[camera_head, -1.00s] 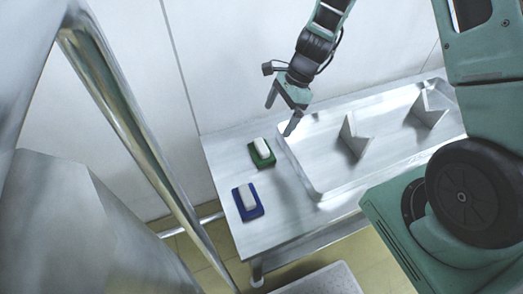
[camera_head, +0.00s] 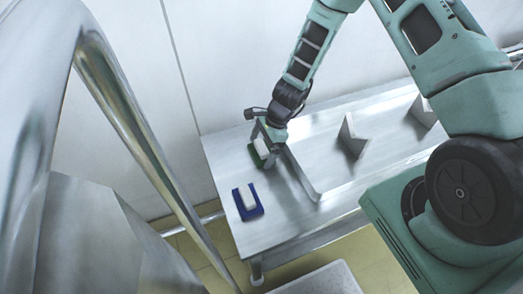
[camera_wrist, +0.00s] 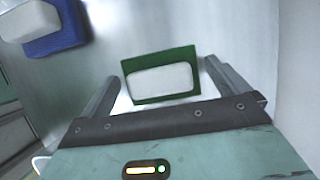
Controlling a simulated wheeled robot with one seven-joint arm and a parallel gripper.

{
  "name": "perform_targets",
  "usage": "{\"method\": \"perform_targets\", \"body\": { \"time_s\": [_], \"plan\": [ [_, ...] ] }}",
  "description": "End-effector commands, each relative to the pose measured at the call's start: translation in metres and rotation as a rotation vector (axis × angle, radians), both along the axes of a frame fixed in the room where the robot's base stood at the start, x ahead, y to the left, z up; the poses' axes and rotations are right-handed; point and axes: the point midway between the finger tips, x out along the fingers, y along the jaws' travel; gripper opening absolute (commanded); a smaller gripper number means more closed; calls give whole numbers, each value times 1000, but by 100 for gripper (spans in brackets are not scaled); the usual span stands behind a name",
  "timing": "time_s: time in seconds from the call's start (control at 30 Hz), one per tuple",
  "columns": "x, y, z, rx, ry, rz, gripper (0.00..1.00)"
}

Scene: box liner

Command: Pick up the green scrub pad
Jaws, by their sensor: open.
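The green scrub pad (camera_head: 253,155) lies on the metal table with a white block (camera_head: 262,148) on it. In the wrist view the green pad (camera_wrist: 160,60) shows as a green border around the white block (camera_wrist: 160,80). My gripper (camera_head: 266,146) is above the pad in the head view and hides part of it. In the wrist view my open gripper (camera_wrist: 160,78) has one finger on either side of the pad, with gaps between. How far the fingertips are above the table I cannot tell.
A blue pad (camera_head: 258,211) with a white block (camera_head: 248,197) lies on the table nearer the front; it also shows in the wrist view (camera_wrist: 68,40). A metal tray (camera_head: 305,180) with upright angled dividers (camera_head: 352,137) is to the right. A wall stands behind.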

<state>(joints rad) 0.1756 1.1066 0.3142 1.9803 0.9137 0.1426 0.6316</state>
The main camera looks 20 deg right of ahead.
Motion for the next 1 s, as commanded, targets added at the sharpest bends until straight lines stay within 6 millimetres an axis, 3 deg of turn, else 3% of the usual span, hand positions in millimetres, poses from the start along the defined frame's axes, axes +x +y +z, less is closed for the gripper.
{"method": "perform_targets", "body": {
  "time_s": [0.3, 0.33, 0.47, 0.77, 1.0],
  "plan": [
    [0, 2, -7, -1, 0, 0, 100],
    [0, 2, -6, -1, 0, 0, 97],
    [0, 2, -6, 0, 0, 0, 63],
    [0, 2, -5, 0, -1, 0, 63],
    [1, 2, 11, -2, -5, 1, 63]
  ]
}}
